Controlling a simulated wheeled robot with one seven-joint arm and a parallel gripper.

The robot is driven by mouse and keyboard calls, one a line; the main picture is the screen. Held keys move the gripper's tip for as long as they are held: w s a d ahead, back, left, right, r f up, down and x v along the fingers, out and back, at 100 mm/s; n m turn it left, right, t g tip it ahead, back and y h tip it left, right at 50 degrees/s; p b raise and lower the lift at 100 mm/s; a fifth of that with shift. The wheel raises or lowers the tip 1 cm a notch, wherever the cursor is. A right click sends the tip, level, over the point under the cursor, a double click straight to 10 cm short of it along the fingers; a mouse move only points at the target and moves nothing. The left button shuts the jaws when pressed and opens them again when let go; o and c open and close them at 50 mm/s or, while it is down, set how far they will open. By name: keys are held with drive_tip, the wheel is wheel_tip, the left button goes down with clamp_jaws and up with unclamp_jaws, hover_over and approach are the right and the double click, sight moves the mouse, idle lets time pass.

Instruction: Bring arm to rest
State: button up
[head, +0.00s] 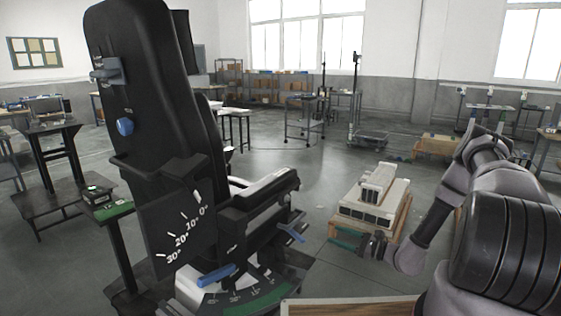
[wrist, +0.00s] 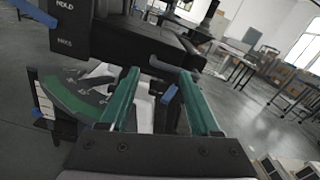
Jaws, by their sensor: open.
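My arm (head: 440,215) reaches in from the right in the head view, bent at the elbow. My gripper (head: 374,246) is small and dark there, in front of the stacked grey blocks. In the wrist view, my gripper (wrist: 164,78) shows two green fingers spread apart with nothing held between them. A blue handle (wrist: 169,95) of the black chair shows in the gap, beyond the fingers; I cannot tell how far off it is.
A tall black chair (head: 150,80) with an angle scale, blue knobs and handles stands left of my gripper. Stacked grey blocks (head: 375,205) sit on a low wooden stand. A wooden edge (head: 350,307) lies at the bottom. Open grey floor (head: 290,165) lies behind.

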drive_tip(key=s+a+r+n+g+h, duration=0.1)
drive_tip(key=s+r+n+g, duration=0.2)
drive_tip(key=r, duration=0.6)
drive_tip(key=s+r+n+g+h, duration=0.2)
drive_tip(key=r+n+g, duration=0.3)
drive_tip(key=r, duration=0.4)
drive_tip(key=s+a+r+n+g+h, duration=0.15)
drive_tip(key=r+n, duration=0.35)
drive_tip(key=r, duration=0.5)
drive_tip(key=s+d+r+n+t+h, duration=0.2)
drive_tip(key=s+d+r+t+h, duration=0.1)
drive_tip(key=s+r, duration=0.6)
drive_tip(key=s+d+r+n+t+h, duration=0.2)
drive_tip(key=s+r+h, duration=0.3)
drive_tip(key=s+r, duration=0.5)
wheel_tip(320, 180, up, 2)
drive_tip(key=shift+s+d+r+n+t+h, duration=0.1)
drive_tip(key=shift+s+d+n+t+h, duration=0.25)
drive_tip(key=shift+d+t, duration=0.5)
drive_tip(key=shift+w, duration=0.1)
